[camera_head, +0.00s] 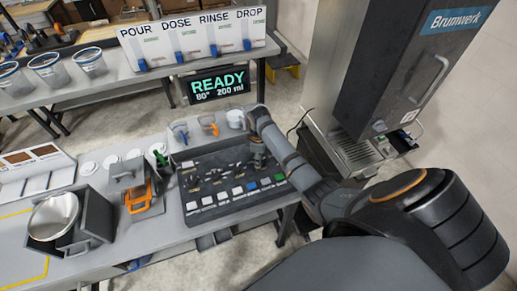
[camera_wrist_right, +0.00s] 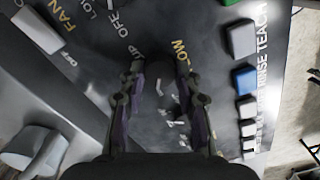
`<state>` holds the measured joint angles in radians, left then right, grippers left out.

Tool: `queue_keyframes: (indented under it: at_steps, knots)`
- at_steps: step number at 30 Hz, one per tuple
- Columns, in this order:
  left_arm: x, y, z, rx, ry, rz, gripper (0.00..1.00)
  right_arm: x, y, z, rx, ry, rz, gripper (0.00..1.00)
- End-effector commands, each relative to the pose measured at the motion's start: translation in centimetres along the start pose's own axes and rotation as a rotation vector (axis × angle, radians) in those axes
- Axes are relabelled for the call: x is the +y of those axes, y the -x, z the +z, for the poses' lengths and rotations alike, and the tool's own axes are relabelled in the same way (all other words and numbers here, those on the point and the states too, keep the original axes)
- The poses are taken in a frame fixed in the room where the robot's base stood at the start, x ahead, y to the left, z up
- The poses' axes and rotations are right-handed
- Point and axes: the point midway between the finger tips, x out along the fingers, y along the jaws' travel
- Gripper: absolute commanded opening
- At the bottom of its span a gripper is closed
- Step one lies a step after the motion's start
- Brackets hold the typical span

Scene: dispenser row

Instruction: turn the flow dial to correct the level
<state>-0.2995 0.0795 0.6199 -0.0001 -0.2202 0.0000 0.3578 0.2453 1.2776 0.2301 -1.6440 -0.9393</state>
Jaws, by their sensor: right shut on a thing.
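The dark control panel (camera_head: 205,205) lies on the bench with rows of small switches and coloured push buttons. My right gripper (camera_head: 258,160) is lowered onto the panel's far right part. In the right wrist view the two fingers of this gripper (camera_wrist_right: 161,80) stand either side of the dark flow dial (camera_wrist_right: 160,92), beside a yellow label partly reading "LOW". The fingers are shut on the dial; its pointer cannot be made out. A display (camera_head: 218,86) behind the bench reads "READY 80° 200 ml". My left gripper is out of view.
White, blue and green buttons (camera_head: 252,186) line the panel's near edge. Left of it stand an orange-handled device (camera_head: 138,196) and a grey holder with a metal pot (camera_head: 55,215). A tall Brunwerk machine (camera_head: 400,60) stands at right.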

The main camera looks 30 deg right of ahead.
Motion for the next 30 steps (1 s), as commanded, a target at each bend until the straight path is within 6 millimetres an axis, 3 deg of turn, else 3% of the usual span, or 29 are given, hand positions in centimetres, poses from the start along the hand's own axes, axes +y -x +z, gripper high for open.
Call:
queue_keyframes:
  at_steps: [22, 23, 27, 30]
  knots:
    - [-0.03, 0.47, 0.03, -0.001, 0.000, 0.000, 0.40, 0.01, -0.02, 0.00, 0.000, 0.090, 0.000, 0.01]
    - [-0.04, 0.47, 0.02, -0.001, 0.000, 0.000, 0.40, 0.01, -0.02, 0.00, 0.000, 0.089, 0.000, 0.34]
    - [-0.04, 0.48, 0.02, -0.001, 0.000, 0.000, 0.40, 0.01, -0.01, 0.00, 0.000, 0.089, 0.000, 0.53]
    - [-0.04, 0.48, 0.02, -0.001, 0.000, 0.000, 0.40, 0.02, -0.01, -0.01, 0.000, 0.089, 0.000, 0.56]
